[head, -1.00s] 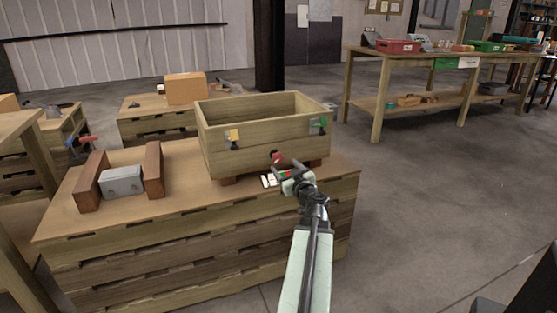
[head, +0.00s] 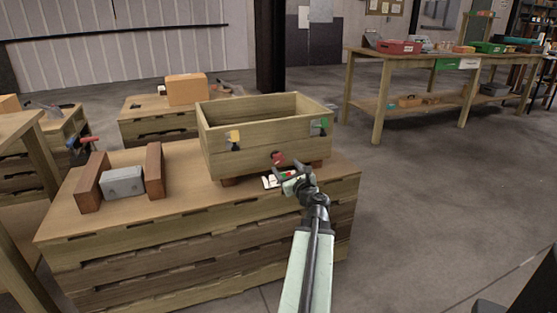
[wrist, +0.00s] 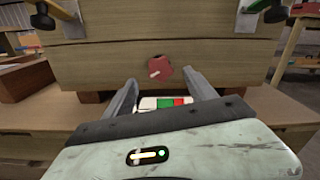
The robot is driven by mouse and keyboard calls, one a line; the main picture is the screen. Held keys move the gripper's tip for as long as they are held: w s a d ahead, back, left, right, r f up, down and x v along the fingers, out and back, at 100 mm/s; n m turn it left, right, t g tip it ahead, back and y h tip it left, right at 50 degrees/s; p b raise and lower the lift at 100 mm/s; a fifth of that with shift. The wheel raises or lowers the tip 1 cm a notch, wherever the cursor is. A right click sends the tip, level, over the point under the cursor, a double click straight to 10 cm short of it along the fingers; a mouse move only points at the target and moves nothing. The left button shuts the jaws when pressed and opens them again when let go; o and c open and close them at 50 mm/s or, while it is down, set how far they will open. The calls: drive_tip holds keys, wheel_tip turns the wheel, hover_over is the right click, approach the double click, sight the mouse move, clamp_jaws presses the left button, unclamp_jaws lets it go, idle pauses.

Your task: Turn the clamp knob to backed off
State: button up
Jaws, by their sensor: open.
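The red clamp knob (head: 277,158) sits low on the front wall of the wooden crate (head: 225,152). In the wrist view the knob (wrist: 160,69) is red with a pale mark on it. My gripper (head: 294,172) is open just in front of the crate. In the wrist view its two fingers (wrist: 160,84) point toward the wall, one on each side of the knob's line. The knob appears beyond the fingertips, and I cannot tell the exact gap. A small card with white, green and red patches (wrist: 165,102) lies below the knob, partly hidden by my gripper.
The crate stands on a stacked wooden bench (head: 120,225). A yellow-tagged latch (head: 234,138) and a green-tagged latch (head: 320,126) are on the crate's front. A grey block (head: 122,182) lies between brown blocks at left. The floor at right is clear.

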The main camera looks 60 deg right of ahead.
sight(279, 160)
drive_tip(key=x, duration=0.8)
drive_tip(key=shift+c, duration=0.4)
drive_tip(key=c, duration=1.3)
drive_tip(key=shift+a, duration=0.1)
